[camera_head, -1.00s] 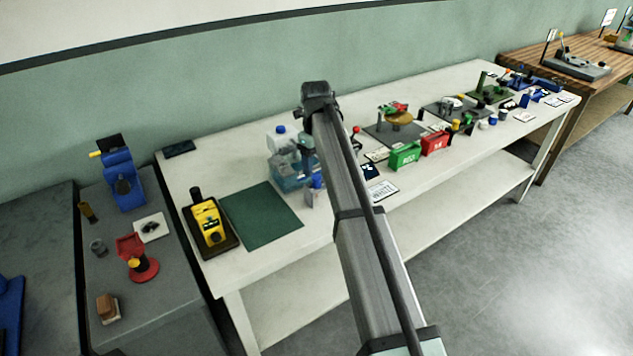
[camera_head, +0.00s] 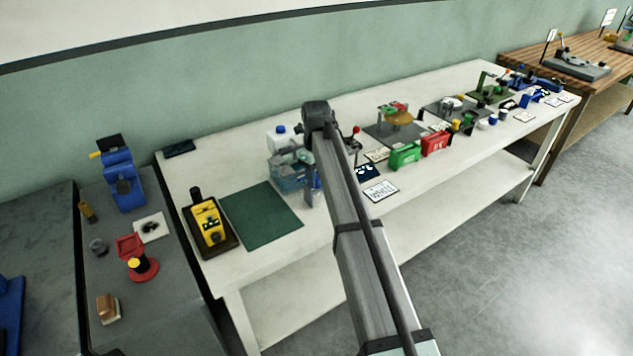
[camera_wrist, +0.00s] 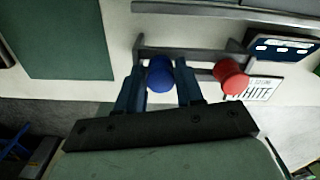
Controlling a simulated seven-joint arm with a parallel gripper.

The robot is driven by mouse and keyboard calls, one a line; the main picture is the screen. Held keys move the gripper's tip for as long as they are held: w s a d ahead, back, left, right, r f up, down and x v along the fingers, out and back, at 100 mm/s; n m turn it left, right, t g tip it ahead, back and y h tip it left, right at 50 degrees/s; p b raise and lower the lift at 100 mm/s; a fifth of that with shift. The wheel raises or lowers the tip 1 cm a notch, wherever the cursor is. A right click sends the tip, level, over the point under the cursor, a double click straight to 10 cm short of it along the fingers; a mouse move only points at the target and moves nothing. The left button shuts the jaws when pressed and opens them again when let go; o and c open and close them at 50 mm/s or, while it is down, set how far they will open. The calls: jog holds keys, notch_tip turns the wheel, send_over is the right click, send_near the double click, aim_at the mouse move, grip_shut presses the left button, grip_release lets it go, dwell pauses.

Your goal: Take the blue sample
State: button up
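The blue sample (camera_wrist: 160,74) has a round blue top and sits in a grey rack (camera_wrist: 200,57) in the wrist view. My gripper (camera_wrist: 160,84) is open, with one finger to each side of the blue top. Narrow gaps seem to show between the fingers and the top. A red sample (camera_wrist: 231,76) stands to the right in the same rack, outside the fingers. In the head view my arm hides most of the rack and the blue sample.
A green mat (camera_head: 262,216) and a yellow meter (camera_head: 209,226) lie to the left on the white bench (camera_head: 245,268). A clear box with a blue-capped bottle (camera_head: 281,137) stands close behind. A card reading WHITE (camera_head: 381,191) lies to the right; green and red boxes (camera_head: 404,156) stand beyond.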

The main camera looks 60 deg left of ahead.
jog(key=c, duration=0.6)
